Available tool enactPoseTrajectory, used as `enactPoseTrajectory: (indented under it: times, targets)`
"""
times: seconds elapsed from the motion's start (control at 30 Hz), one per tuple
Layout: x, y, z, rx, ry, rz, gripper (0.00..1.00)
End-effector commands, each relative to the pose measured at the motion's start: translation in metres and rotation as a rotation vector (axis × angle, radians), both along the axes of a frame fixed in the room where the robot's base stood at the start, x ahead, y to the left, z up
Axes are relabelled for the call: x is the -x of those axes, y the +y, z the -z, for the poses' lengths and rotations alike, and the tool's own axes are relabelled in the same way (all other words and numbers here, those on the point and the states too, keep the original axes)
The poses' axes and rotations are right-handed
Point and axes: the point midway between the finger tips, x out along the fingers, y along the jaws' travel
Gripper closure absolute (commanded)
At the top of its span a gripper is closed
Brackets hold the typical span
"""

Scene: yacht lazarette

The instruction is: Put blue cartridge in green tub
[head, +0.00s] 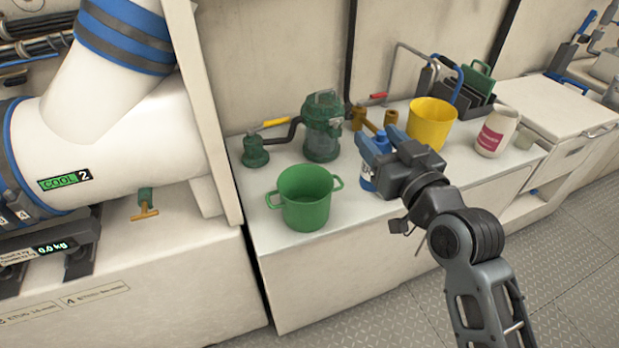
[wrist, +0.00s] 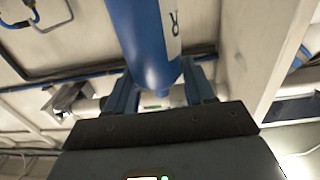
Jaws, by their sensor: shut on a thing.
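The blue cartridge (head: 367,172), with a white label, shows in the head view just below my gripper's fingers. In the wrist view the cartridge (wrist: 145,40) runs up from between the two blue fingers. My gripper (head: 374,148) is shut on it. I cannot tell whether its lower end touches the counter. The green tub (head: 306,205), open-topped with two side handles, stands on the counter to the left of the cartridge, and its visible inside looks empty.
A green pump-like canister (head: 322,128) stands behind the tub. A yellow bucket (head: 432,122) and a white jug with a red label (head: 496,133) stand to the right. The counter (head: 262,228) is clear around the tub's front. A large white duct (head: 120,150) is at left.

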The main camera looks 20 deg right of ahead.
Motion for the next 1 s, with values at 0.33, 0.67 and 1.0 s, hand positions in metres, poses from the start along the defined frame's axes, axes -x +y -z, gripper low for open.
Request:
enactPoseTrajectory:
  times: [0.33,0.67,1.0]
  targets:
    - [-0.050,0.034,0.031,0.002,0.002,-0.004,0.98]
    - [-0.091,0.062,0.064,0.002,-0.001,-0.004,0.98]
    - [-0.095,0.065,0.087,0.003,0.002,-0.003,0.98]
